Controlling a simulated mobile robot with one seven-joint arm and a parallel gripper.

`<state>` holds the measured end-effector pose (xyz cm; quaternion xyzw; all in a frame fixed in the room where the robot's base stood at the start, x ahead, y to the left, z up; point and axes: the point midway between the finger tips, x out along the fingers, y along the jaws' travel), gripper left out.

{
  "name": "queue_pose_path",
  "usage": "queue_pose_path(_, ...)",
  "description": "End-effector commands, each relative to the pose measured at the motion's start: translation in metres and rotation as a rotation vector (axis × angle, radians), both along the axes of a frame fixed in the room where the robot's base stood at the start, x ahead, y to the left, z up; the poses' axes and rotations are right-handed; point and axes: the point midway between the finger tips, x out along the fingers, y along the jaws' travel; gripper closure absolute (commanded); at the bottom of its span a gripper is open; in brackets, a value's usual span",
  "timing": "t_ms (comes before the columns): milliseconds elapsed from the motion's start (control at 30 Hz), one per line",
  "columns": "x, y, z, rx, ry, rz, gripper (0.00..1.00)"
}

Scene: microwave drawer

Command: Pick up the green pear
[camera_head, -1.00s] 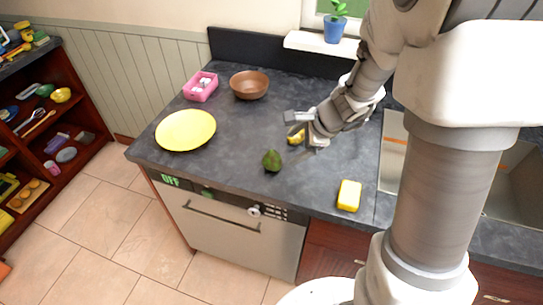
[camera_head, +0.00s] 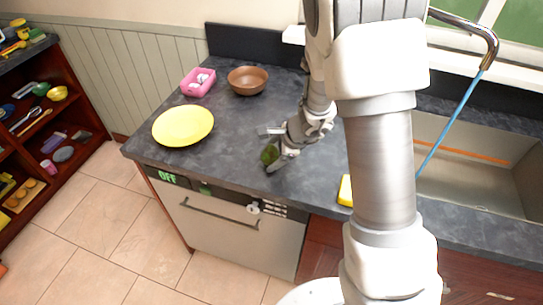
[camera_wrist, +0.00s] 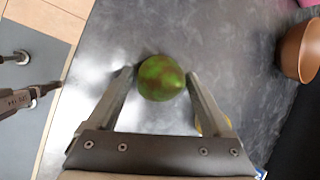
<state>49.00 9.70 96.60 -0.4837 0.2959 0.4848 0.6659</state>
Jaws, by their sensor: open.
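The green pear (camera_head: 269,154) sits on the dark countertop near its front edge, above the drawer appliance. My gripper (camera_head: 268,148) is over the pear, reaching in from the right, with its fingers open. In the wrist view the pear (camera_wrist: 161,78) shows green with brownish patches and lies between the tips of my two spread fingers (camera_wrist: 158,82). A gap shows between the pear and each finger, so it does not look gripped. Part of the pear is hidden by my gripper in the head view.
A yellow plate (camera_head: 183,126), a pink basket (camera_head: 198,83) and a brown bowl (camera_head: 248,81) stand to the left and behind. A yellow sponge (camera_head: 345,190) is at the right, partly hidden by my arm. A sink (camera_head: 480,175) lies further right.

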Motion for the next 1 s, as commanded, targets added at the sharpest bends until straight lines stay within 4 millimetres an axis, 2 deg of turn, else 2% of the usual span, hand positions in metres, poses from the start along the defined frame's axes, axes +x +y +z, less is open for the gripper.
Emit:
queue_pose_path(200, 0.0002, 0.0004, 0.0001, 0.001, 0.000, 0.001, 0.18)
queue_pose_path(633, 0.0001, 0.0003, 0.0004, 0.001, 0.000, 0.001, 0.95)
queue_pose_path(1000, 0.0005, 0.0004, 0.0064, 0.000, -0.002, 0.002, 0.97)
